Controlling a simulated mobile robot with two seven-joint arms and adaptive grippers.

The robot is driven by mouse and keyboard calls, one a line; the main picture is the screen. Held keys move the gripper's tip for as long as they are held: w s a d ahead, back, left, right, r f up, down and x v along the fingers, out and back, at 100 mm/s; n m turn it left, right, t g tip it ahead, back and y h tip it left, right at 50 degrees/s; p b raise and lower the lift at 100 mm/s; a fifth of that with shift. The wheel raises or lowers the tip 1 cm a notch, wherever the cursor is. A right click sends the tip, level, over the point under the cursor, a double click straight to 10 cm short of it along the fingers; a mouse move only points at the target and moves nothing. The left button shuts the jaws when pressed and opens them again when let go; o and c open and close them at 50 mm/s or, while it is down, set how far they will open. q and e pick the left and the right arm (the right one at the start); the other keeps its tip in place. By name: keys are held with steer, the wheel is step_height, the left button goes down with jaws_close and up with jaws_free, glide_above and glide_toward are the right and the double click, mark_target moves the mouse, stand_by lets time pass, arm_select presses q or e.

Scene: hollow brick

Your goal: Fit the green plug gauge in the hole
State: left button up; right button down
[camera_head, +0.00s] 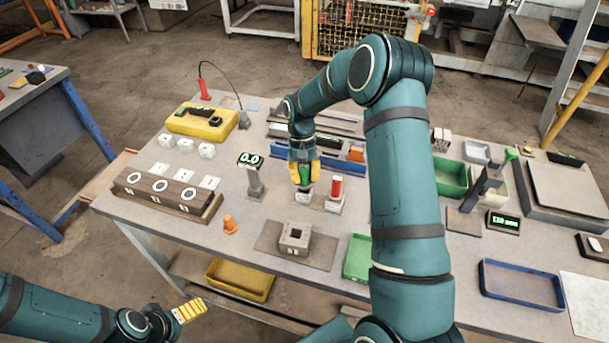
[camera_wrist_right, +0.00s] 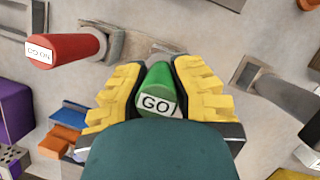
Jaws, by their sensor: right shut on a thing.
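The green plug gauge (camera_head: 305,174), labelled GO, is between the yellow fingers of my right gripper (camera_head: 303,170). In the right wrist view the fingers press on both sides of the green handle (camera_wrist_right: 157,88). The gauge is upright over a small stand, and I cannot tell whether it still touches it. The red gauge (camera_head: 336,187) stands just to its right. The hollow brick (camera_head: 295,237), a grey block with a square hole in its top, sits on a flat plate (camera_head: 268,241) nearer the front edge. My left gripper (camera_head: 189,311) is off the table at lower left; its finger gap is unclear.
A small display reading 0.0 (camera_head: 250,160) stands left of the gauges. A green tray (camera_head: 358,258) lies to the brick's right, partly behind my right arm. A wooden block with dials (camera_head: 160,190) is at left.

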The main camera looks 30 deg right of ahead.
steer(key=shift+f+b, duration=0.3)
steer(key=shift+f, duration=0.3)
stand_by(0.3)
steer(key=c, duration=0.9)
jaws_free()
steer(key=v, duration=1.2)
